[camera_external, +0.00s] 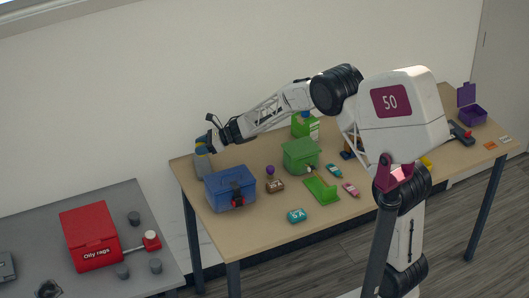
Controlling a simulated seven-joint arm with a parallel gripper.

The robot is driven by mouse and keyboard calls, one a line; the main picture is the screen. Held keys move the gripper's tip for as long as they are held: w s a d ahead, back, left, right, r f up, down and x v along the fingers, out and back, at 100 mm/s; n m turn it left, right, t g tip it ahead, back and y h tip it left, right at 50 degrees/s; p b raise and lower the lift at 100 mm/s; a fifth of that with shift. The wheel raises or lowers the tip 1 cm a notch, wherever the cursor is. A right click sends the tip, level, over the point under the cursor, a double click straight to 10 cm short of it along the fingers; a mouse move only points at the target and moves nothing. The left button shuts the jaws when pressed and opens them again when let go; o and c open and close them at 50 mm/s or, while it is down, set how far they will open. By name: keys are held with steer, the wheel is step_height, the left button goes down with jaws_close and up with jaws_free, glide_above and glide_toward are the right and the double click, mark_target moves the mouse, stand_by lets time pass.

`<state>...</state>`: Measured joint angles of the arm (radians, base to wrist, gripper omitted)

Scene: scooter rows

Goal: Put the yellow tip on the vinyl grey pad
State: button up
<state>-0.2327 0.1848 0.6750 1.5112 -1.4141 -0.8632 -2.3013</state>
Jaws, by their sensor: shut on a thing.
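My gripper (204,145) is at the far left end of the wooden table, behind the blue box. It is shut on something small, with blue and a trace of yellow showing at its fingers. The held thing is too small to name for sure. A grey thing (203,166) stands just below the gripper, partly behind the blue box; whether they touch I cannot tell. A yellow thing (427,163) shows beside my arm on the right, partly hidden. I cannot make out a vinyl grey pad for certain.
The blue box (230,188) stands close to the gripper. A green box (301,155), a green dustpan-like piece (321,190), toy cars, and a teal block (296,216) lie mid-table. A purple open box (472,115) is far right. A red box (91,236) sits on the grey table.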

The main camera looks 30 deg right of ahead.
steer(key=shift+f, duration=0.4)
steer(key=shift+f, duration=1.9)
steer(key=shift+f, duration=0.1)
steer(key=o, duration=0.9)
